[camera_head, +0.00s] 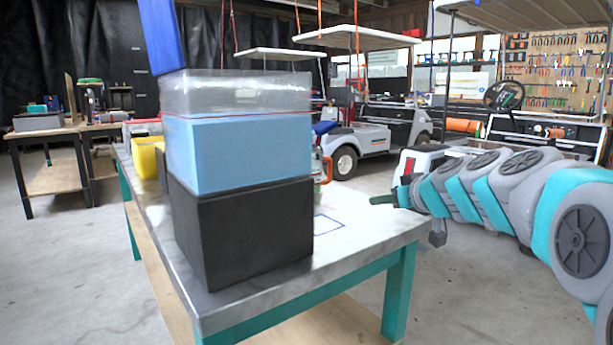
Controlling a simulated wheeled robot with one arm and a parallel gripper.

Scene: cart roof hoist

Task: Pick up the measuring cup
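I cannot make out a measuring cup for certain; the stacked boxes hide part of the table. My gripper (408,215) is at the right, by the table's right edge, pointing left. A dark finger part shows, but the gap between the fingers does not show clearly. I see nothing held in it. The grey-topped table (350,238) has teal legs.
On the table stand a black box (245,235), a blue box (240,152) and a clear box (235,93), stacked, with a blue object (162,35) on top. Yellow bins (147,158) stand behind left. A blue outline (327,225) marks bare tabletop. A cart (365,135) stands beyond.

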